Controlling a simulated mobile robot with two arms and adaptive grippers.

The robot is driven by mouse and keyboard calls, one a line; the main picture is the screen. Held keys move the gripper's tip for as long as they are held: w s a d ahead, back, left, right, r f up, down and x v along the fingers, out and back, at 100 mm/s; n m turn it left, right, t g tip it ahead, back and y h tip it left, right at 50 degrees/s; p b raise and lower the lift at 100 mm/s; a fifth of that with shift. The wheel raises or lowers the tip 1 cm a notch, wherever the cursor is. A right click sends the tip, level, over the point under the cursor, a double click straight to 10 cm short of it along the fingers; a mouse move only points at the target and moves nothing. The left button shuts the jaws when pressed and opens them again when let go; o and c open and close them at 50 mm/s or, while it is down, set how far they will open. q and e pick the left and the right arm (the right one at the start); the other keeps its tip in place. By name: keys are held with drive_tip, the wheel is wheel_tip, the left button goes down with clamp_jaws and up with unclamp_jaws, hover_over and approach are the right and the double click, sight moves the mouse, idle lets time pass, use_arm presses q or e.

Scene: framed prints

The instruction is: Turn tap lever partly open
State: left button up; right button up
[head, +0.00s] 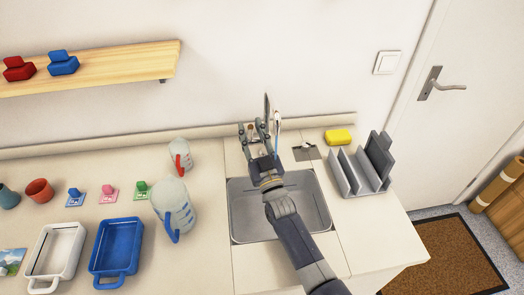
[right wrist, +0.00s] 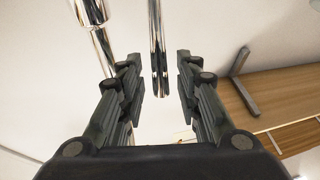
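The chrome tap (head: 278,117) stands behind the steel sink (head: 237,210) in the head view, partly hidden by my right gripper (head: 259,128). My right arm reaches over the sink to it. In the right wrist view, a slim chrome bar (right wrist: 157,48), which looks like the tap lever, comes down between the fingers of my right gripper (right wrist: 160,82). The fingers are open, with gaps visible on both sides of the bar. A thicker chrome tap part (right wrist: 93,12) is at the upper left, outside the left finger. My left gripper is out of view.
A yellow sponge (head: 338,136) and a grey rack (head: 347,184) with upright plates are right of the sink. Two jugs (head: 172,204) (head: 180,156) stand to its left. A wooden shelf (head: 120,65) hangs on the wall at upper left.

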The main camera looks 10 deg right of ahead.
drive_tip(key=s+d, duration=0.3)
drive_tip(key=s, duration=1)
drive_tip(key=shift+s+f, duration=0.25)
drive_tip(key=shift+f, duration=0.05)
